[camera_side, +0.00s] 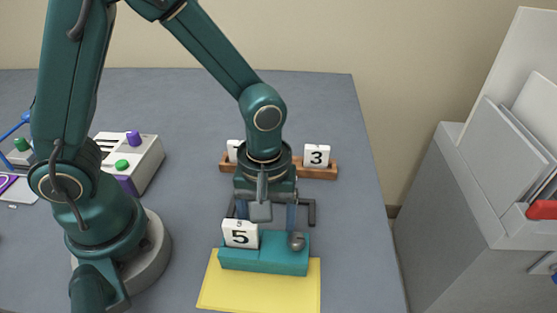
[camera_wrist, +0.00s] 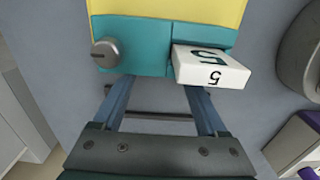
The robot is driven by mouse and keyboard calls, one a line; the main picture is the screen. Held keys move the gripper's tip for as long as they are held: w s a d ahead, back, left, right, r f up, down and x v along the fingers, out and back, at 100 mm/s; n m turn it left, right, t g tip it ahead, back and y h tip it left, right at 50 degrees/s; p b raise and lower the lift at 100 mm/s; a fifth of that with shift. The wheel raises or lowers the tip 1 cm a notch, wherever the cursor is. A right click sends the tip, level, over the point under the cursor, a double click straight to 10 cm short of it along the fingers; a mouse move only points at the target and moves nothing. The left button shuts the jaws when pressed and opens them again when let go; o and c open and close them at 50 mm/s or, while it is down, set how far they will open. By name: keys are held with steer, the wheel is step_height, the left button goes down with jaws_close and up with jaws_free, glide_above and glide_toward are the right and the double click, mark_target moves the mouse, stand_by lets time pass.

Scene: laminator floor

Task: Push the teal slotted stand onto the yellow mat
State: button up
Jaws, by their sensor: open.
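The teal slotted stand (camera_side: 265,263) stands upright, its front part over the back of the yellow mat (camera_side: 255,292). How much of its base lies on the mat is hidden. A white tile marked 5 (camera_side: 241,235) sits in it at the left, and a grey knob (camera_side: 296,241) is at the right. My gripper (camera_side: 266,222) is open, pointing down behind the stand. The wrist view shows the stand (camera_wrist: 145,45), the mat (camera_wrist: 185,8) beyond it, and my open gripper's blue fingers (camera_wrist: 158,90) close to its back side. I cannot tell whether they touch it.
A dark bar (camera_side: 312,211) shows behind the stand. Further back, a wooden rack (camera_side: 320,172) holds white tiles, one marked 3 (camera_side: 316,156). A white device with coloured knobs (camera_side: 140,160) stands at left. A grey cabinet (camera_side: 430,220) is beyond the table's right edge.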

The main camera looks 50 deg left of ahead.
mark_target(264, 246)
steer(key=shift+s+d, duration=0.4)
steer(key=shift+s, duration=0.05)
steer(key=shift+s+d, duration=0.85)
steer(key=shift+d, duration=0.05)
stand_by(0.3)
steer(key=shift+s+d, duration=0.1)
steer(key=shift+s, duration=0.05)
steer(key=shift+w+a, duration=0.4)
steer(key=shift+r, duration=0.1)
